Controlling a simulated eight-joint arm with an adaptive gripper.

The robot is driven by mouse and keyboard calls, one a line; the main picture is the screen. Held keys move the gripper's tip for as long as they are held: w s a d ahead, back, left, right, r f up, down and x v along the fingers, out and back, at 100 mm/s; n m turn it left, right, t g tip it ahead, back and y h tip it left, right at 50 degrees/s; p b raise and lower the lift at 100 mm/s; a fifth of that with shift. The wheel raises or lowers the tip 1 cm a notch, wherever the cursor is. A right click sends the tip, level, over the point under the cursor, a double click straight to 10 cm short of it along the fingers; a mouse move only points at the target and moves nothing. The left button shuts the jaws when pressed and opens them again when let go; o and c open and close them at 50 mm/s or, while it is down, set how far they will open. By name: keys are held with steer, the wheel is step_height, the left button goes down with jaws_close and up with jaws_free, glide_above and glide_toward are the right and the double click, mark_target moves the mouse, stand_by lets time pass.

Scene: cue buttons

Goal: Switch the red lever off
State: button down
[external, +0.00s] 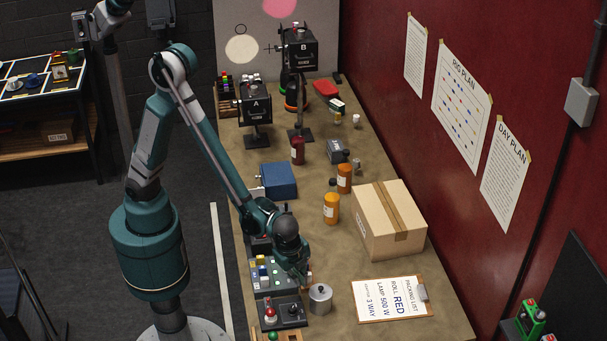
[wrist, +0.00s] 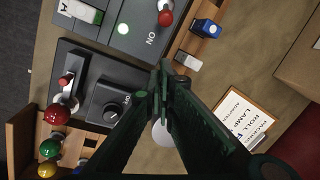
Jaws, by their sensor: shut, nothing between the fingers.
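My gripper (external: 300,276) points down over the front of the workbench, beside the control panels. In the wrist view its fingers (wrist: 160,92) are together with nothing between them, just right of a dark panel (wrist: 98,72). Another red-ended lever (wrist: 165,18) stands beside the word ON on a grey panel at the top. I cannot tell which red one is the named lever. The gripper touches neither.
A silver pot (external: 320,297) stands right of the gripper. A clipboard (external: 390,298) and a cardboard box (external: 391,218) lie farther right. Green and yellow balls (wrist: 50,148) are at the wooden tray. A blue-topped piece (wrist: 206,28) and a white piece (wrist: 188,60) are near the fingers.

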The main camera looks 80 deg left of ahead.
steer(key=shift+f, duration=0.35)
steer(key=shift+a, duration=0.25)
steer(key=shift+s+a+r+p, duration=0.15)
steer(key=shift+s+a+r, duration=0.1)
steer(key=shift+a, duration=0.25)
steer(key=shift+s+a+r+p, duration=0.1)
steer(key=shift+s+a+r, duration=0.15)
steer(key=shift+a, duration=0.2)
steer(key=shift+s+a+r+p, duration=0.2)
steer(key=shift+s+a, duration=0.1)
steer(key=shift+a, duration=0.2)
steer(key=shift+a+r+h+b, duration=0.3)
steer(key=shift+a+h+b, duration=0.05)
steer(key=shift+h, duration=0.25)
steer(key=shift+a+r+h+b, duration=0.3)
steer(key=shift+a+h+b, duration=0.2)
steer(key=shift+h, duration=0.2)
steer(key=shift+a+r+h+b, duration=0.25)
steer(key=shift+a+h+b, duration=0.2)
steer(key=shift+h, duration=0.25)
steer(key=shift+a+r+n+h+b, duration=0.15)
steer(key=shift+a+r+h+b, duration=0.05)
steer(key=shift+a+h+b, duration=0.5)
steer(key=shift+a+r+n+h+b, duration=0.15)
steer(key=shift+a+h+b, duration=0.35)
steer(key=shift+h+b, duration=0.3)
steer(key=shift+r, duration=0.15)
steer(key=shift+r+p, duration=0.2)
steer(key=shift+p, duration=0.1)
